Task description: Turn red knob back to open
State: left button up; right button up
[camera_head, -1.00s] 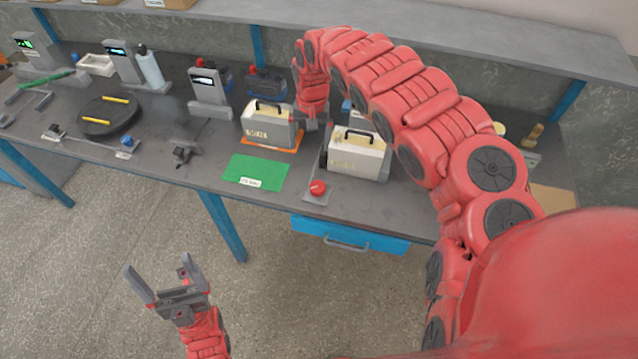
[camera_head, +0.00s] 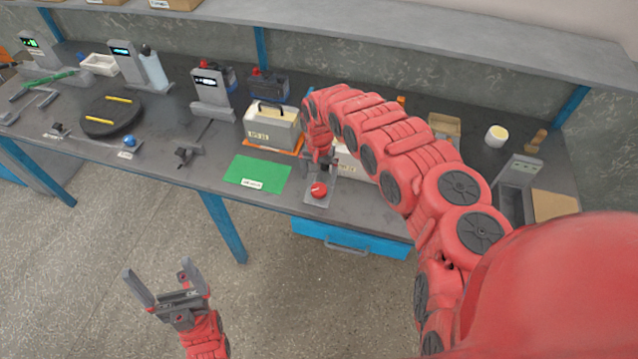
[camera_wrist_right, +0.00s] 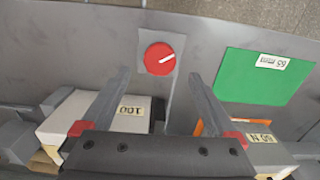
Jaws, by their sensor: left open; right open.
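The red knob (camera_head: 318,190) sits on a grey plate (camera_head: 323,200) near the front edge of the workbench. My right gripper (camera_head: 321,172) is above and just behind the knob in the head view, pointing down. In the right wrist view my right gripper (camera_wrist_right: 163,88) is open and empty, and the knob shows between and beyond its fingertips, apart from them. My left gripper (camera_head: 162,284) is open and empty, out in front of the bench.
A beige battery box (camera_head: 272,127) stands on an orange mat left of my right arm. A green mat (camera_head: 257,171) lies left of the knob. A blue drawer (camera_head: 350,240) hangs below.

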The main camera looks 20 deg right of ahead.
aim_at(319, 187)
notch_tip(319, 187, down, 4)
jog(key=shift+a+f, duration=0.1)
jog(key=shift+f, duration=0.55)
jog(key=c, duration=1.4)
jog(key=shift+n, duration=0.3)
